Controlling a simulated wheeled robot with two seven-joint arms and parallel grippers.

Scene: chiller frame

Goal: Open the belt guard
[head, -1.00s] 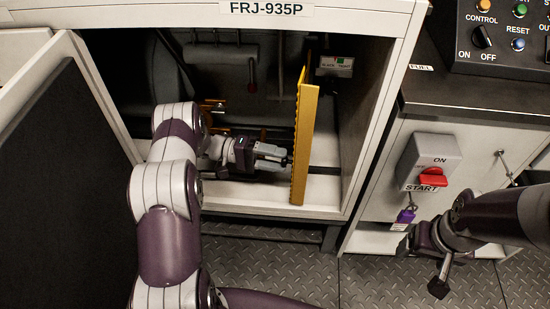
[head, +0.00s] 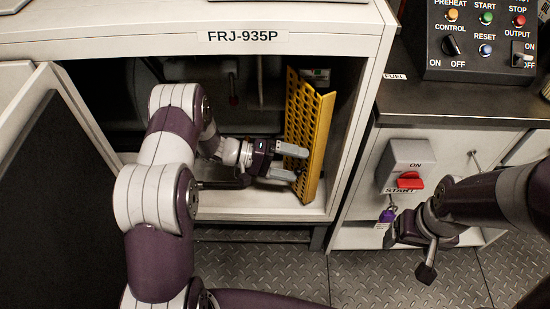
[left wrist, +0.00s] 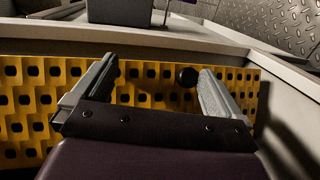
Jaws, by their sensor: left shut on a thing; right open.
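The belt guard is a yellow perforated panel (head: 312,120) standing upright in the right part of the open cabinet, its holed face turned partly towards me. In the left wrist view the guard (left wrist: 140,92) spans the picture, with a round black knob (left wrist: 188,77) between my fingers. My left gripper (head: 290,163) is shut on the guard, its two fingers well apart and their tips at the panel; the exact contact is hard to see. My right gripper (head: 408,257) is open and empty in front of the right-hand cabinet, below the red switch.
An open door (head: 50,175) stands at the left of the cabinet. The cabinet's right side wall (head: 352,130) is close to the guard. A grey switch box (head: 405,160) with a red handle and a purple padlock (head: 387,215) is near my right gripper. A control panel (head: 480,40) sits above.

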